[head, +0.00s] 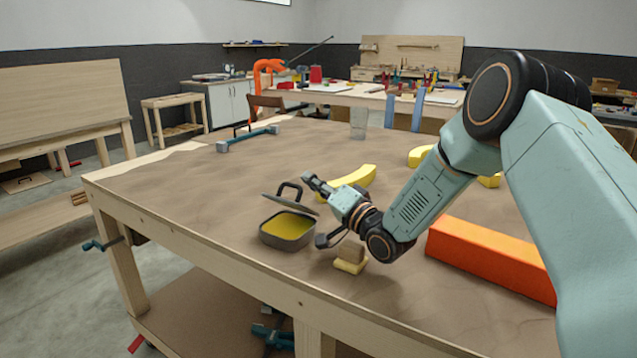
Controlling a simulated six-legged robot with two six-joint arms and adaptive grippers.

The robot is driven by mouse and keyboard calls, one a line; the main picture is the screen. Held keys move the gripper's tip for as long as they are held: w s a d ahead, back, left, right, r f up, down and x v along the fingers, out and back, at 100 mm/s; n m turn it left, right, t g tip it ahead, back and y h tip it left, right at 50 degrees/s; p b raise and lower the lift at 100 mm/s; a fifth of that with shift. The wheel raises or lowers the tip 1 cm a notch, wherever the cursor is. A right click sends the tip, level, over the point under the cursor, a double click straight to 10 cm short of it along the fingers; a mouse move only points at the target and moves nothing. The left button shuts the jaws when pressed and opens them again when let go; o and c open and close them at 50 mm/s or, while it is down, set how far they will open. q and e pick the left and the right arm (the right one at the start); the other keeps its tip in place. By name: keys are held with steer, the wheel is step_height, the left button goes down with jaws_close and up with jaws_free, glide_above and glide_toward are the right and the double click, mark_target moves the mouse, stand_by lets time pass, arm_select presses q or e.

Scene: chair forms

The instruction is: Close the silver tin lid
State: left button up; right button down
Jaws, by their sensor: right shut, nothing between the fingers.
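The silver tin (287,231) is a dark grey square box with a yellow inside, standing near the front edge of the table. Its lid (285,204) is a grey plate with an arched black handle. The lid is tilted up over the tin's far side, so the tin stands open. My right gripper (310,180) comes in from the right, shut and empty, with its tip just right of the lid's handle and above the tin. I cannot tell whether it touches the lid. My left gripper is out of view.
A wood block on a yellow base (350,261) sits right of the tin, below my wrist. A yellow curved piece (356,178) lies behind the gripper. An orange beam (487,260) lies right, a grey-blue clamp (247,139) far left.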

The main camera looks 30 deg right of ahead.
steer(key=shift+s+a+f+n, duration=0.25)
steer(key=shift+a+f+n, duration=0.1)
steer(key=shift+n, duration=0.35)
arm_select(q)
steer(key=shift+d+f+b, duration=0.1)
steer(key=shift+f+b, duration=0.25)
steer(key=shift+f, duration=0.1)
arm_select(e)
steer(key=shift+s+a, duration=0.3)
steer(key=shift+a, duration=0.25)
steer(key=r+p, duration=0.1)
steer(key=r, duration=0.1)
steer(key=d+r+p, duration=0.1)
steer(key=r+p, duration=0.1)
steer(key=shift+s, duration=0.1)
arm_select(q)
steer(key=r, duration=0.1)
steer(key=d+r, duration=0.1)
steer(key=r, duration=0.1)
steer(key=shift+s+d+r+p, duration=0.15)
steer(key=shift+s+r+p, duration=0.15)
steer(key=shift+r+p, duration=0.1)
arm_select(e)
steer(key=s+d+f, duration=0.3)
steer(key=s, duration=0.5)
steer(key=shift+d+f, duration=0.25)
steer(key=shift+d, duration=0.15)
steer(key=shift+w, duration=0.1)
